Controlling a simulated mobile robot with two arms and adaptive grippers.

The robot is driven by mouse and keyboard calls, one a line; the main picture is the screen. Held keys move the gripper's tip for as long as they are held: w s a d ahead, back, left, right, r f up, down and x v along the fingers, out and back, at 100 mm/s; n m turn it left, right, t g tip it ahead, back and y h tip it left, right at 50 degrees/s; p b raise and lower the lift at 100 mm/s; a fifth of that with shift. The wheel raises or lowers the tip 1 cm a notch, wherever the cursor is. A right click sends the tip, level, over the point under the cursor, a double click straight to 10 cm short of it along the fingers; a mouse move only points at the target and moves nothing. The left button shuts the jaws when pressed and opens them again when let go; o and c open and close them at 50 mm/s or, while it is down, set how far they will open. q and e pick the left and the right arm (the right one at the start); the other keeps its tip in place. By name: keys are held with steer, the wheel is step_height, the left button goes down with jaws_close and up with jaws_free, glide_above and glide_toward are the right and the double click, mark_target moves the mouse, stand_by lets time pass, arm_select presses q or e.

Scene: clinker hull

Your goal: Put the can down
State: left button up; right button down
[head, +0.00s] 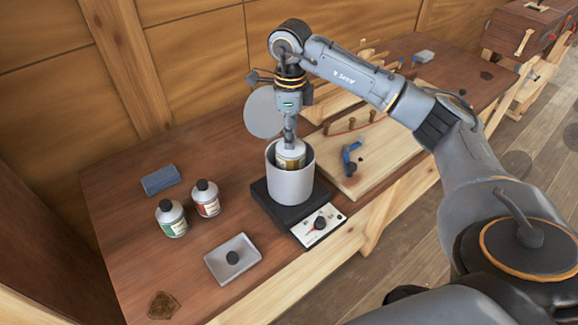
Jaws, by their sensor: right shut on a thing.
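A can (291,157) with a pale top and a yellowish label is partly inside a grey cylindrical pot (290,188). Its lower part is hidden by the pot's wall. My right gripper (290,141) points down from above and is shut on the can's top. The pot stands on a black hot plate (265,198) whose white front panel (319,224) has a red-and-black knob. Whether the can touches the pot's bottom cannot be told. My left gripper is out of view.
A grey disc, like an upright lid (264,112), is behind the pot. A green-labelled bottle (172,219), a red-labelled bottle (206,199), a blue block (161,179) and a grey tray (217,264) are to the left. A blue clamp (350,160) is on a board at right.

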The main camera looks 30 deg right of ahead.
mark_target(290, 156)
step_height(290, 156, down, 6)
steer(key=shift+f+p, duration=0.25)
steer(key=shift+p, duration=0.8)
steer(key=shift+w+f, duration=0.1)
steer(key=shift+f, duration=0.2)
steer(key=shift+f, duration=0.15)
steer(key=c, duration=1.1)
jaws_free()
steer(key=shift+c, duration=0.2)
